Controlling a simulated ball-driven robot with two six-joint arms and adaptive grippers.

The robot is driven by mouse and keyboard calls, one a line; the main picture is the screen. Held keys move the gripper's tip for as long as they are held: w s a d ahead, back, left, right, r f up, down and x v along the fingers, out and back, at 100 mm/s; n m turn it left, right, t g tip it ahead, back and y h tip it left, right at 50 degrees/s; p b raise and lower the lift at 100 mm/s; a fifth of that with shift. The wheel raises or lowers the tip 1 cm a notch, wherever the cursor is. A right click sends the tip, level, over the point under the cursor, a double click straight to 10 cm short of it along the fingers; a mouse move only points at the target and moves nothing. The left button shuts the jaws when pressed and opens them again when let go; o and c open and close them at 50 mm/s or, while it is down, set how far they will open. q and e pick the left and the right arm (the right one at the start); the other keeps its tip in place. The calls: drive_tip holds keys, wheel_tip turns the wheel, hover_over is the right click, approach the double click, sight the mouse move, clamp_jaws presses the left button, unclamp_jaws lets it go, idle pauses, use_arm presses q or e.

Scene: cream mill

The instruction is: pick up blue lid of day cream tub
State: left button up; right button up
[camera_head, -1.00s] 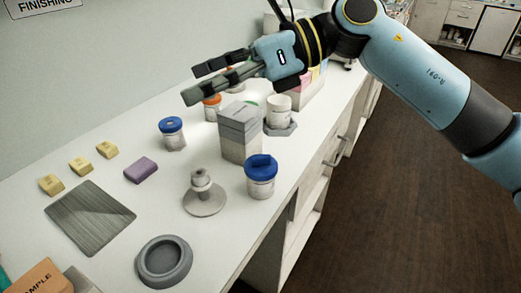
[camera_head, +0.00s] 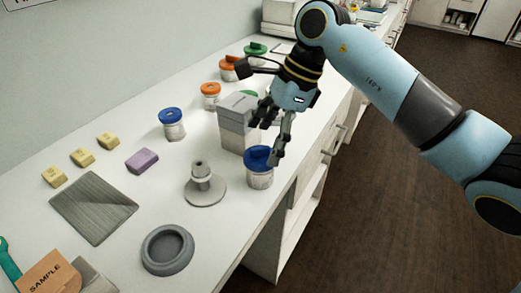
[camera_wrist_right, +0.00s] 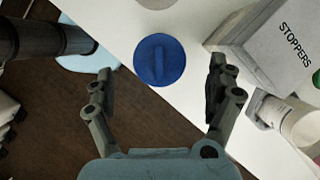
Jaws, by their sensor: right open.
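A white tub (camera_head: 260,180) with a blue lid (camera_head: 256,155) stands upright near the front edge of the counter. A raised bar crosses the top of this lid, which shows round in the right wrist view (camera_wrist_right: 152,62). My right gripper (camera_head: 269,143) is open just above it, fingers pointing down. In the right wrist view the lid lies between the spread fingers (camera_wrist_right: 160,72), nearer the left one, with no clear contact. A second blue-lidded tub (camera_head: 172,122) stands further back on the left. Tub labels are too small to read.
A grey stoppers box (camera_head: 236,125) stands close behind the gripper. A grey stepped stand (camera_head: 203,187) is left of the near tub, and a grey ring dish (camera_head: 167,249) lies nearer. Orange-lidded (camera_head: 210,92) and green-lidded tubs (camera_head: 255,50) stand further back.

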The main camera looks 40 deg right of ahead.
sight(260, 148)
drive_tip(key=shift+w+a+f, duration=0.2)
drive_tip(key=shift+a+f, duration=0.5)
drive_tip(key=shift+f, duration=0.65)
drive_tip(key=c, duration=0.9)
drive_tip(key=shift+o, duration=0.2)
drive_tip(key=shift+r, duration=0.1)
